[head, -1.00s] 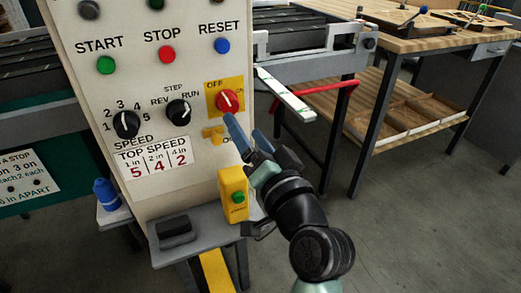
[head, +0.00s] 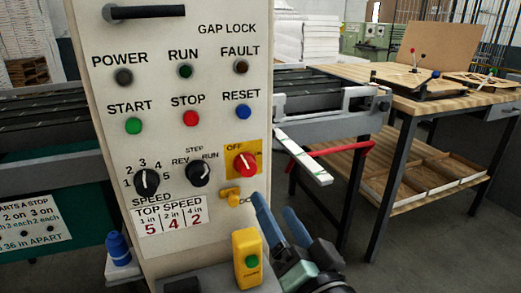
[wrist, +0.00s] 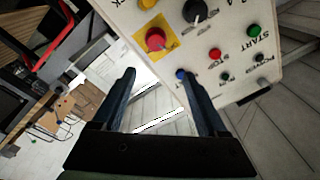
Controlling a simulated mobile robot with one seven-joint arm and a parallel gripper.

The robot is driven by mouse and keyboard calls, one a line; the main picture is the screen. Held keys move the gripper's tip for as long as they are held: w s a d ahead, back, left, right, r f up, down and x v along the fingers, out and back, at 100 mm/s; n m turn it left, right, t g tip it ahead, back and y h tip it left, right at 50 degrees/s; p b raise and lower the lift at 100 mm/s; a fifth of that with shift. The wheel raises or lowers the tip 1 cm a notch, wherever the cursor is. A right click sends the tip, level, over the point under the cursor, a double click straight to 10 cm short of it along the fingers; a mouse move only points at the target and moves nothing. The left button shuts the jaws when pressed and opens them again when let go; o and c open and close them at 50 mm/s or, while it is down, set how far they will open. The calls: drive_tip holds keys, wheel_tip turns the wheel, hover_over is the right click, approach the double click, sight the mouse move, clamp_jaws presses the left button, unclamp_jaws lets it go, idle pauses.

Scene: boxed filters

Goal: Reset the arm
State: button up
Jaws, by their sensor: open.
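My gripper (head: 281,220) is at the lower right of the control panel in the head view, with its two blue fingers apart and nothing between them. In the wrist view my gripper (wrist: 160,88) is also open and empty, its fingers pointing toward the panel. The cream control panel (head: 215,65) stands upright in front of me. The red rotary switch (head: 245,164) on its yellow OFF/ON plate is above and left of the fingertips. The blue RESET button (head: 242,112) is higher up. My fingers appear apart from the switch, though depth is hard to judge.
A yellow box with a green button (head: 247,258) stands left of my gripper. A red bar (head: 342,149) and a conveyor frame (head: 330,127) lie to the right of the panel. A wooden workbench (head: 400,98) is further right. A blue bottle (head: 118,249) stands at lower left. Open floor shows at right.

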wheel_tip(320, 180, up, 16)
drive_tip(key=s+a+n+t+h, duration=0.2)
drive_tip(key=a+n+t, duration=0.1)
drive_tip(key=n+t, duration=0.1)
drive_tip(key=s+a+r+n+t+h, duration=0.1)
drive_tip(key=s+r+t+h, duration=0.15)
drive_tip(key=s+r, duration=0.35)
drive_tip(key=s+a+r+t+h, duration=0.1)
drive_tip(key=s+r+t, duration=0.25)
drive_tip(key=r, duration=0.45)
wheel_tip(320, 180, up, 22)
drive_tip(key=g+p, duration=0.1)
drive_tip(key=p, duration=2.1)
drive_tip(key=shift+d+r, duration=0.15)
drive_tip(key=shift+d, duration=0.25)
